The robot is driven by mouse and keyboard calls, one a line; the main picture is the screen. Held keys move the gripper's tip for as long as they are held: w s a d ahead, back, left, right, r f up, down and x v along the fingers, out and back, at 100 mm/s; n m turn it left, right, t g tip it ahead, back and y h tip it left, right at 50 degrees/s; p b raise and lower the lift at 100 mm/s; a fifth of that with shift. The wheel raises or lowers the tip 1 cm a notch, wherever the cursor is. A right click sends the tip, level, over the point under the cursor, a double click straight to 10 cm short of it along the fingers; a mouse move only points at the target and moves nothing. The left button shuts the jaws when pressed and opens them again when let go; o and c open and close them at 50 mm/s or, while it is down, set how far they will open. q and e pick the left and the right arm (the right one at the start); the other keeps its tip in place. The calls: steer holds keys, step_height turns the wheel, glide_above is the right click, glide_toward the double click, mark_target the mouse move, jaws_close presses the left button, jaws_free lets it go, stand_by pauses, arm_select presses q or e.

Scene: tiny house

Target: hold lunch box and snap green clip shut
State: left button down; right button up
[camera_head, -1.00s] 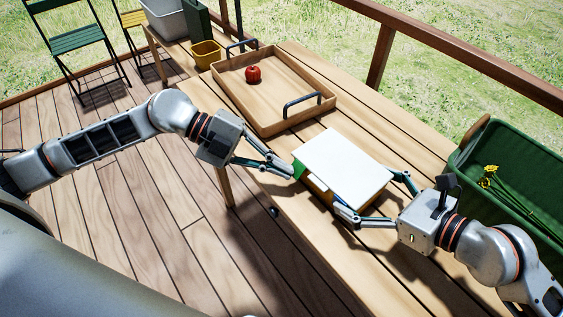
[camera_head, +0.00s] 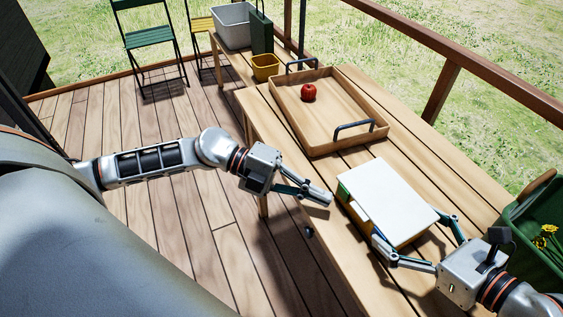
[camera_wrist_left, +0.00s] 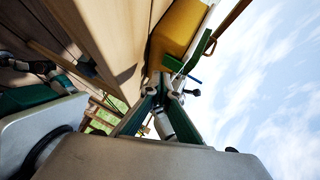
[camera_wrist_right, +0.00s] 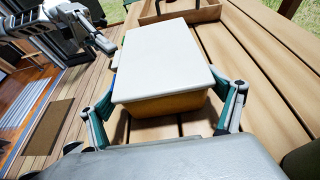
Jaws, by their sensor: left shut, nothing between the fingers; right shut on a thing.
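The lunch box has a white lid (camera_head: 388,195) and a yellow body (camera_wrist_right: 165,104). It rests on the wooden table. My right gripper (camera_head: 411,232) is shut on the box, one finger along each side; the right wrist view shows this too. The green clip (camera_head: 343,191) is at the box's left end. In the left wrist view the clip (camera_wrist_left: 198,52) stands out at an angle from the yellow wall. My left gripper (camera_head: 325,198) is shut and empty, just left of the clip with a small gap. Whether the lid is fully seated cannot be told.
A wooden tray (camera_head: 302,135) holding a red apple (camera_head: 308,92) stands beyond the box. A yellow bin (camera_head: 265,68) is behind it. A green planter (camera_head: 530,240) with yellow flowers is at the right. The table's front edge runs below my left gripper.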

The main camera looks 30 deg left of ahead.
arm_select(q)
steer(key=shift+s+a+f, duration=0.1)
steer(key=shift+s+a, duration=0.25)
steer(key=shift+s, duration=0.3)
steer(key=shift+s+a, duration=0.35)
steer(key=shift+s, duration=0.25)
steer(key=s+a, duration=0.2)
steer(key=a, duration=0.7)
steer(key=shift+s+a, duration=0.2)
steer(key=shift+a, duration=0.15)
arm_select(e)
steer(key=o, duration=1)
steer(key=shift+d, duration=0.1)
